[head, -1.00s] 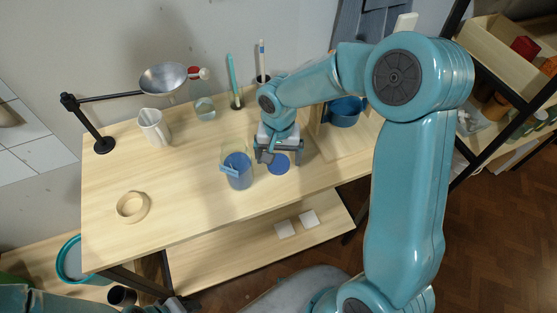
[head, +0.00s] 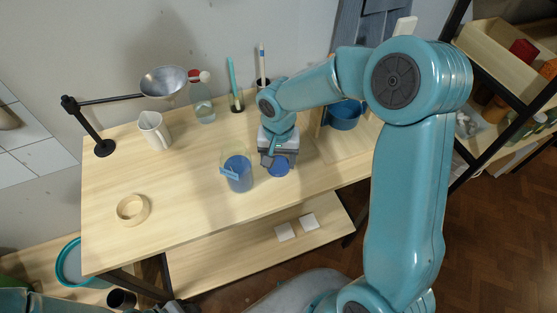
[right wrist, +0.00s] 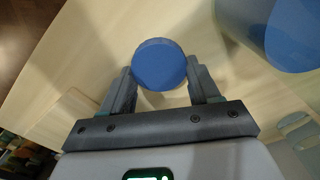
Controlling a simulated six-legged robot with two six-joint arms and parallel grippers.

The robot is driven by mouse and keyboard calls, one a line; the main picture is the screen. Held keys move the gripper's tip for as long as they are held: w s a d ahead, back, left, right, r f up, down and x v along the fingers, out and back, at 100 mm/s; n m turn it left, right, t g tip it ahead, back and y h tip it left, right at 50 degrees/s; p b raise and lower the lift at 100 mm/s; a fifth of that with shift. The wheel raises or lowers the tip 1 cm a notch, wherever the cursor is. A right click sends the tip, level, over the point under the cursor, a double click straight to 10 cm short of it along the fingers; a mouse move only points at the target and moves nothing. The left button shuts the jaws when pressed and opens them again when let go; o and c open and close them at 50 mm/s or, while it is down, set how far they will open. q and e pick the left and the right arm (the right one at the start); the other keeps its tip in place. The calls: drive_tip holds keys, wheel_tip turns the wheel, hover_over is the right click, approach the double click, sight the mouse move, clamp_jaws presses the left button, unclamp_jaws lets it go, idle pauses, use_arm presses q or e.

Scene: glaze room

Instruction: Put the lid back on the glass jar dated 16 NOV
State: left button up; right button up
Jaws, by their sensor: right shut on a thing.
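A glass jar (head: 238,178) with blue contents and a blue tag stands upright and open on the table; the tag's writing is too small to read. In the right wrist view the jar (right wrist: 290,35) is at the upper right. My right gripper (head: 273,161) is shut on a round blue lid (head: 279,168), just right of the jar and apart from it. In the right wrist view the lid (right wrist: 158,65) sits between the two fingertips. I cannot tell its height above the table. My left gripper (head: 176,305) shows only partly at the bottom edge; its jaws are unclear.
A wooden ring (head: 132,209) lies at the table's left front. A blue pot (head: 344,114) stands behind right. The front middle is bare.

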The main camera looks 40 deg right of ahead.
sight(278, 162)
wheel_tip(278, 162, up, 20)
drive_tip(key=shift+f, duration=0.15)
idle(0.4)
